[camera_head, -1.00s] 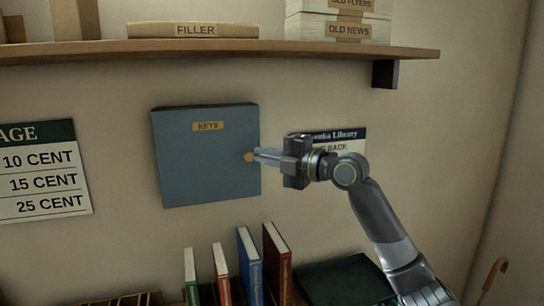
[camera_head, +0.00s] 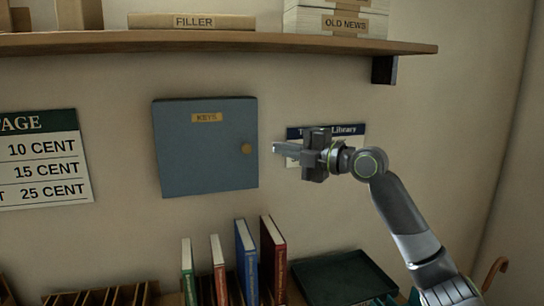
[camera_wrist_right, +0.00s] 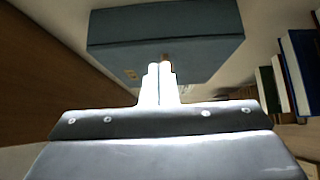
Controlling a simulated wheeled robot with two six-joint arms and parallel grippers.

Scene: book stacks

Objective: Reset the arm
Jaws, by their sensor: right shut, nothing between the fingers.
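My right gripper (camera_head: 276,149) is shut and empty, to the right of the blue-grey key box and apart from it. The key box (camera_head: 205,160), labelled KEYS, is on the wall with its door shut and a round brass knob (camera_head: 247,149) on the door's right side. In the right wrist view the shut fingers (camera_wrist_right: 158,84) point towards the key box (camera_wrist_right: 200,38). My left gripper is not in view.
A wooden shelf (camera_head: 220,43) with boxes runs above the key box. Upright books (camera_head: 246,262) and a dark green tray (camera_head: 343,277) are below. A library sign (camera_head: 350,132) is partly behind my right gripper. A price sign (camera_head: 42,160) hangs at the left.

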